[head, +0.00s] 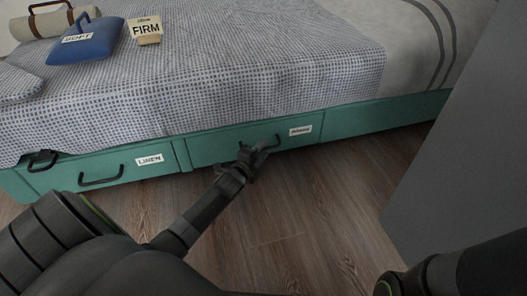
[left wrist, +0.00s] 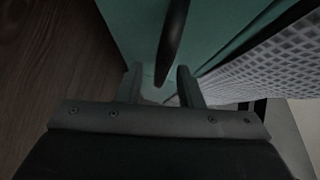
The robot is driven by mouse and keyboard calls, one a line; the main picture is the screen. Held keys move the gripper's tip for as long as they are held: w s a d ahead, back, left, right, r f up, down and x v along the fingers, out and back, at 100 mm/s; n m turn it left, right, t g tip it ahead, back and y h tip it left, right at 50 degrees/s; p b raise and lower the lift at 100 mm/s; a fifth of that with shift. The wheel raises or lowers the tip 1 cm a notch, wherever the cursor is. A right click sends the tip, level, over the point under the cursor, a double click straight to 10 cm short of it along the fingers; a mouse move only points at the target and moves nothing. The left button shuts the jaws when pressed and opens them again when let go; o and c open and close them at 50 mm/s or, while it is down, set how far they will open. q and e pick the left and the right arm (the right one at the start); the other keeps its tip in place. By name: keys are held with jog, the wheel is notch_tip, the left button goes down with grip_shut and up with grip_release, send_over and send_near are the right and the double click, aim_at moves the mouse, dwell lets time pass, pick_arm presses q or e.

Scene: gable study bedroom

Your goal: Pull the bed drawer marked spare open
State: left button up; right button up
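The bed's teal front has a drawer with a white label (head: 301,131) too small to read surely; its drawer front (head: 208,150) looks flush with the bed frame. Its dark bar handle (head: 278,141) is partly hidden behind my left gripper (head: 252,160). In the left wrist view the handle (left wrist: 172,40) runs down toward the gap between the two fingertips of my left gripper (left wrist: 159,84). The fingers stand apart, with the handle's lower end between them; I cannot tell whether they touch it. My right gripper is not in view, only part of that arm at bottom right.
A drawer marked LINEN (head: 135,172) with its own handle (head: 101,179) is to the left, shut. On the bed lie a blue SOFT cushion (head: 87,42) and a FIRM card (head: 146,30). A grey panel (head: 460,150) stands at right. The wooden floor (head: 330,220) before the drawer is clear.

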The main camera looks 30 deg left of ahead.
pick_arm(q)
jog(key=shift+w+f, duration=0.1)
jog(key=shift+w, duration=0.6)
jog(key=shift+c, duration=0.4)
grip_shut()
